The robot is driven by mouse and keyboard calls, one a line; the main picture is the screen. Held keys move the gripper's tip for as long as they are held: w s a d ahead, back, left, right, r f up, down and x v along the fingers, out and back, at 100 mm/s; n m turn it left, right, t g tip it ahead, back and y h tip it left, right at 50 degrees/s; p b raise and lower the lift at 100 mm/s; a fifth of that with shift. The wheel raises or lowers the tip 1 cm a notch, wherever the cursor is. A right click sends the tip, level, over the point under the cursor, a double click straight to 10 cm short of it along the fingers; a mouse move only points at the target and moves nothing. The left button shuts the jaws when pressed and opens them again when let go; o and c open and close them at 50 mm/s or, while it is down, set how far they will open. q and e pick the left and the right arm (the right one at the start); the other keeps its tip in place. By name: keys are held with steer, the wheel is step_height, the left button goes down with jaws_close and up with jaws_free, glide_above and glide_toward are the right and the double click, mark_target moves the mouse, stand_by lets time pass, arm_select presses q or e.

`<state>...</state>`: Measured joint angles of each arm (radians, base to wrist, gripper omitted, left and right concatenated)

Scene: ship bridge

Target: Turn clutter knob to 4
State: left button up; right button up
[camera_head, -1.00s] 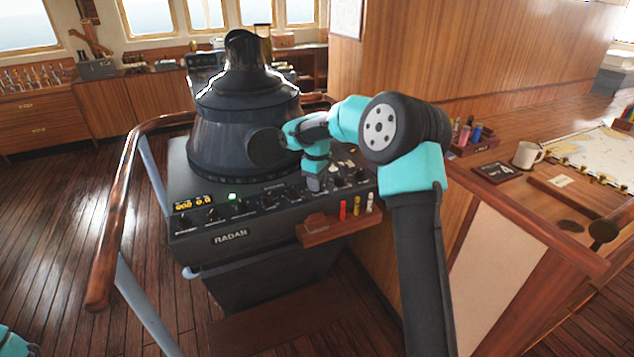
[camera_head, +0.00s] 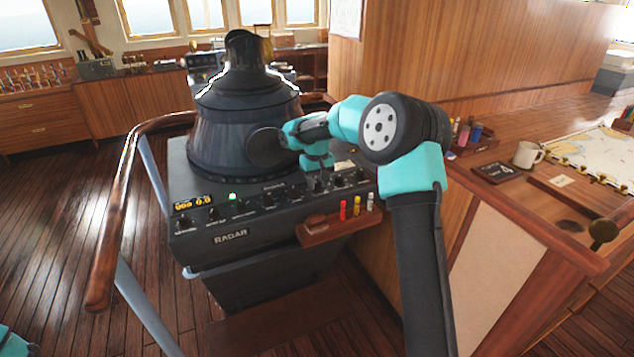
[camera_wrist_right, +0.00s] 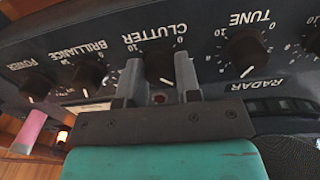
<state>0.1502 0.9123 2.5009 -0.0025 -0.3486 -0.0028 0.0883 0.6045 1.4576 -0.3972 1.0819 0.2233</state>
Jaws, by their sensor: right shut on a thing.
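The radar console (camera_head: 275,225) carries a row of black knobs along its front panel. In the right wrist view, the black clutter knob (camera_wrist_right: 160,68) sits under the upside-down label CLUTTER, between the two grey fingers of my right gripper (camera_wrist_right: 160,78). The gripper is shut on it. In the head view, my right gripper (camera_head: 319,182) reaches down onto the right part of the knob row and hides the knob. My left gripper is not in view; only a bit of teal arm shows at bottom left.
The tune knob (camera_wrist_right: 247,50) and brilliance knob (camera_wrist_right: 90,70) flank the clutter knob closely. The radar hood (camera_head: 243,125) rises behind my gripper. A small wooden holder with colored markers (camera_head: 335,224) juts from the console's front. A wooden handrail (camera_head: 112,220) runs on the left.

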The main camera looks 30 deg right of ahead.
mark_target(317, 182)
steer(key=shift+m, duration=1.6)
steer(key=o, duration=0.9)
steer(key=shift+o, duration=0.2)
step_height(317, 182, up, 17)
steer(key=shift+r, duration=0.2)
